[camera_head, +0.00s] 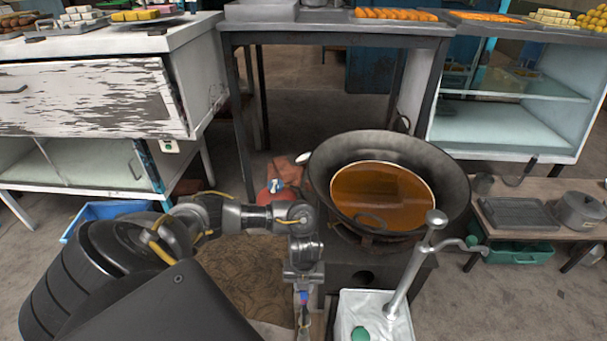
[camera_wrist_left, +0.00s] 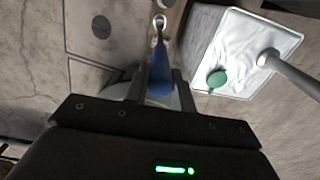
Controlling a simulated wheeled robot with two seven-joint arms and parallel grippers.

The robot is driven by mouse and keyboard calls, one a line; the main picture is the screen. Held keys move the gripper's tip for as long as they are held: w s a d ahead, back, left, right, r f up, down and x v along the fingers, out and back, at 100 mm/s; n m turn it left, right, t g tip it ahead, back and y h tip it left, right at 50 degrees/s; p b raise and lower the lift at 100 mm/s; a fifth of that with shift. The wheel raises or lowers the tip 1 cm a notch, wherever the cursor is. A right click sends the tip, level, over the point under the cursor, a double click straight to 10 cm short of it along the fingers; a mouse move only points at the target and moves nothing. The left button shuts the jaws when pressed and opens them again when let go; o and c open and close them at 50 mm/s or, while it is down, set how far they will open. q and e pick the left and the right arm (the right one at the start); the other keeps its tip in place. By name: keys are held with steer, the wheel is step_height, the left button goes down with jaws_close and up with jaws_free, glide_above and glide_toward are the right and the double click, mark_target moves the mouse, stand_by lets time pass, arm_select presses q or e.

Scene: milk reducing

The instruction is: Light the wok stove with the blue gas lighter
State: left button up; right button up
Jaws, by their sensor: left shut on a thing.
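The blue gas lighter (camera_wrist_left: 160,74) is held between the two fingers of my left gripper (camera_wrist_left: 163,80) in the left wrist view. Its thin metal tip points away from the gripper, towards the top of that view. In the head view my left gripper (camera_head: 303,292) points down at the lower middle, just left of the stove front; only a small bit of blue shows there. The dark stove (camera_head: 375,281) stands under a large black wok (camera_head: 326,160) holding brown liquid. The burner is hidden by the wok, and no flame shows. My right gripper is not in view.
A white tray (camera_head: 347,307) with a metal post and a green round piece stands right of the gripper. A low bench (camera_head: 497,232) with a pan and pot is at the right. A dark metal table (camera_head: 240,110) stands behind the wok. Patterned floor covering lies left of the stove.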

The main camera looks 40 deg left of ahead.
arm_select(q)
steer(key=shift+r+p, duration=0.45)
steer(key=shift+r, duration=0.7)
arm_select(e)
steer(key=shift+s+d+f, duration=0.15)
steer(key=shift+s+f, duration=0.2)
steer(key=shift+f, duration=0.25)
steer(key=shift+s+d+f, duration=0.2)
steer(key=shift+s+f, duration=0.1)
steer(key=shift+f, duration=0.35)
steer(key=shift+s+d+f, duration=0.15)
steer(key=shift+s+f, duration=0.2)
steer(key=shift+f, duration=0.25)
